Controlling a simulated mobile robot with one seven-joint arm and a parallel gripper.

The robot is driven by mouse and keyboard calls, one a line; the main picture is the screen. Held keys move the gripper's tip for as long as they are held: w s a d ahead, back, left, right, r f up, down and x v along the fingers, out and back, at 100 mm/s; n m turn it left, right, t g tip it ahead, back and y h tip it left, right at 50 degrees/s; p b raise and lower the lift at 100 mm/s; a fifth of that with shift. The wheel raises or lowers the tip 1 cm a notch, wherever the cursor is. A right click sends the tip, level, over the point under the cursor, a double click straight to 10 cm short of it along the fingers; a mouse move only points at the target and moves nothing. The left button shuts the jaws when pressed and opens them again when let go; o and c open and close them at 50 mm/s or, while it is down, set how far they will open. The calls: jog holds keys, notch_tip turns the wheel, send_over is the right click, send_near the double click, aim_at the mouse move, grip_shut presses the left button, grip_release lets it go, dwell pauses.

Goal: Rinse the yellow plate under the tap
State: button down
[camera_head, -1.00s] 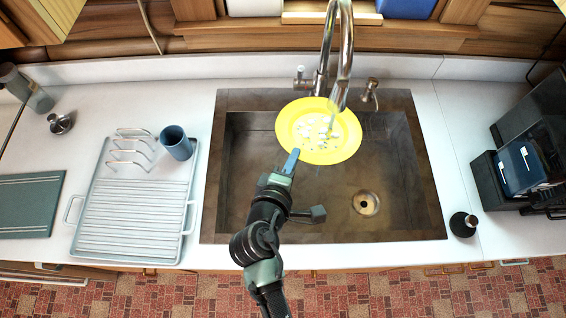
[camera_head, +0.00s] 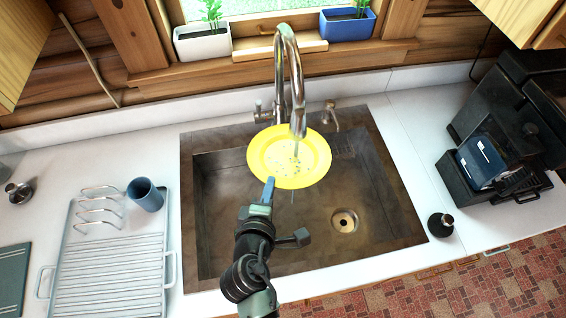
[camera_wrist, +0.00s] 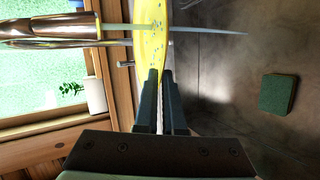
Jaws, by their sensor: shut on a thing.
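The yellow plate (camera_head: 280,165) is over the back part of the sink, under the tap (camera_head: 292,80). Water runs from the tap onto the plate, and pale and dark specks show on its face. My gripper (camera_head: 269,188) is shut on the plate's near edge. In the wrist view, both fingers (camera_wrist: 160,98) close on the rim of the plate (camera_wrist: 150,45), which is seen nearly edge-on beside the tap (camera_wrist: 50,30) and the water stream. The sink basin (camera_head: 235,235) is below, with its drain at the right.
A drying rack (camera_head: 110,270) and a blue cup (camera_head: 146,194) stand left of the sink. A dark bottle (camera_head: 440,225) and a black appliance (camera_head: 500,150) stand at the right. A green sponge (camera_wrist: 278,94) shows in the wrist view.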

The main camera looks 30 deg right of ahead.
jog(key=s+a, duration=0.3)
jog(key=a, duration=0.4)
jog(key=shift+s+b, duration=0.15)
jog(key=shift+b, duration=0.3)
dwell(1.1)
jog(key=s+a+r+p, duration=0.2)
jog(key=a+r+p, duration=0.1)
jog(key=a+r, duration=0.1)
jog(key=shift+a, duration=0.2)
dwell(0.3)
dwell(0.8)
